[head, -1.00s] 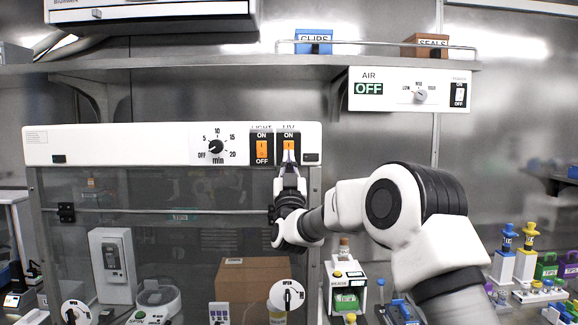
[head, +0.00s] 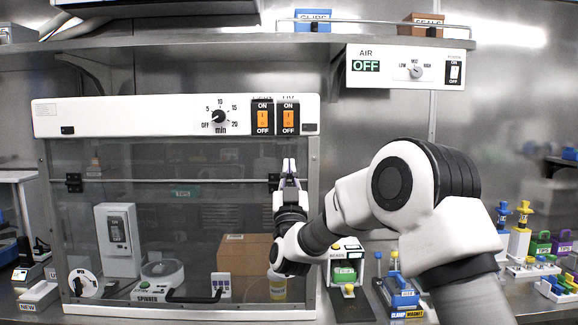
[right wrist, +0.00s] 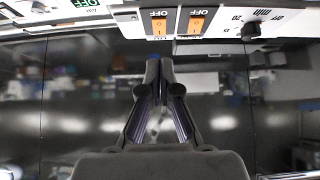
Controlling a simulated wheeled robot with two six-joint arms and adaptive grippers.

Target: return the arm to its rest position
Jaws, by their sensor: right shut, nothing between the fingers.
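My right arm comes in from the lower right of the head view. Its gripper (head: 289,168) points up in front of the cabinet's glass, below the two orange switches. The fingers are together with nothing between them, and they are apart from the switches. In the right wrist view the closed fingertips (right wrist: 152,68) are in front of the dark glass, near the switch panel at the top. The left switch (head: 262,118) and the right switch (head: 288,118) are both orange with ON above and OFF below. My left gripper is not in view.
The cabinet (head: 130,115) has a timer knob (head: 219,116) and a glass front. Behind the glass are a brown box (head: 247,252) and a spinner (head: 160,277). A bead dispenser (head: 345,262) and a blue clamp-magnet item (head: 398,290) stand near my right arm. A shelf (head: 200,45) runs above.

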